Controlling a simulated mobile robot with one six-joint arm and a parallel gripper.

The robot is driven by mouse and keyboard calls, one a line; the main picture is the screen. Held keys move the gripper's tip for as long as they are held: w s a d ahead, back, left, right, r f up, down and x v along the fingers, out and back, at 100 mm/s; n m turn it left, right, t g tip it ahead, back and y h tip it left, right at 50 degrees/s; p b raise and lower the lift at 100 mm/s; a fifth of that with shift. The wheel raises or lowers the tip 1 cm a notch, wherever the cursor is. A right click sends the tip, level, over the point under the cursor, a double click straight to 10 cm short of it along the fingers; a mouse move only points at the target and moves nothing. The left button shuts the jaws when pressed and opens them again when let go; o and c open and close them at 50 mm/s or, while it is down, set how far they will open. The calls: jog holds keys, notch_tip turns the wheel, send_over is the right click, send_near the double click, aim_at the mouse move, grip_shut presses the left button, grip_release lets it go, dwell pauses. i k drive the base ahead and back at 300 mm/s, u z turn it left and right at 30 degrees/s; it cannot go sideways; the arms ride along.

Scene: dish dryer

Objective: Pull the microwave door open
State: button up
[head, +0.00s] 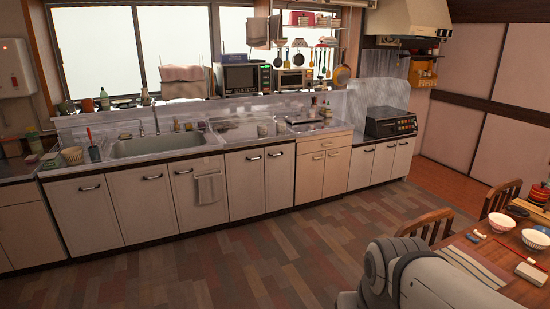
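The microwave (241,78) stands on the ledge in front of the window, behind the counter and right of the sink. It has a dark door window and a control panel with a green display on its right side. Its door looks shut, though it is small and far off. A grey-white part of my arm shows at the bottom right, far from the microwave. My gripper is not in view.
A toaster oven (292,79) stands right of the microwave. Below are the sink (165,146), a dish rack (238,130) and white cabinets (259,185). The wooden floor (210,260) before them is clear. A dining table with bowls (502,222) and chairs (427,225) stands at the right.

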aim_at(239, 78)
jog(key=i, duration=3.7)
jog(key=u, duration=0.3)
